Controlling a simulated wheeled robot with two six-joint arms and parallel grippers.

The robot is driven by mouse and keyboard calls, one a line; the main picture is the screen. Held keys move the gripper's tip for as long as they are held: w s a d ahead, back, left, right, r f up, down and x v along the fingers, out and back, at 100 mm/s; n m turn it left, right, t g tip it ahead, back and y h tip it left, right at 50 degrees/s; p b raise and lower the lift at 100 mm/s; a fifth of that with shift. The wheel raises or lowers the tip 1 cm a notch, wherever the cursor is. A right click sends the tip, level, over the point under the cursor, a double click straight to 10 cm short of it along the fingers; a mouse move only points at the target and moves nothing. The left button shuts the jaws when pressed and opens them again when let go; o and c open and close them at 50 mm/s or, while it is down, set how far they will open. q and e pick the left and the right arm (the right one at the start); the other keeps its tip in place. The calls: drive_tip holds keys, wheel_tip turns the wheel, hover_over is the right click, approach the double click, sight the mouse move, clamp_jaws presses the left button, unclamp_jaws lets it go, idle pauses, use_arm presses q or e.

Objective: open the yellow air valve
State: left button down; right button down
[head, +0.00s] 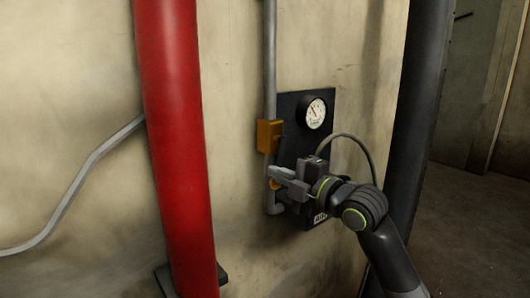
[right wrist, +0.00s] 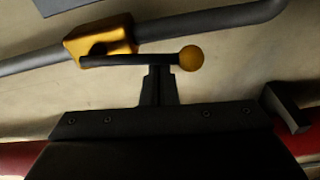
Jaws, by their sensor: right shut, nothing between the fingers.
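The yellow air valve (head: 268,136) sits on a grey vertical pipe on the wall, left of a dark panel. In the right wrist view its yellow body (right wrist: 98,38) carries a dark lever (right wrist: 130,60) ending in a yellow ball (right wrist: 190,58). The lever lies roughly along the pipe, with the ball (head: 274,184) low beside the pipe in the head view. My right gripper (head: 272,174) is shut and empty, just below the valve body. In the right wrist view its fingertips (right wrist: 161,72) are at the lever near the ball; contact is unclear. My left gripper is out of view.
A round gauge (head: 316,113) is on the dark panel (head: 292,104), with a hose curving beside it. A thick red pipe (head: 172,130) stands to the left. A dark post (head: 418,110) stands to the right, with open floor beyond.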

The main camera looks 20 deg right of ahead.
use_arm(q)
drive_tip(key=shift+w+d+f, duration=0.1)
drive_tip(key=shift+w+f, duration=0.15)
use_arm(e)
drive_tip(key=shift+w+d+f, duration=0.15)
drive_tip(key=shift+d, duration=0.25)
use_arm(q)
drive_tip(key=shift+b, duration=0.35)
use_arm(e)
drive_tip(key=shift+d, duration=0.15)
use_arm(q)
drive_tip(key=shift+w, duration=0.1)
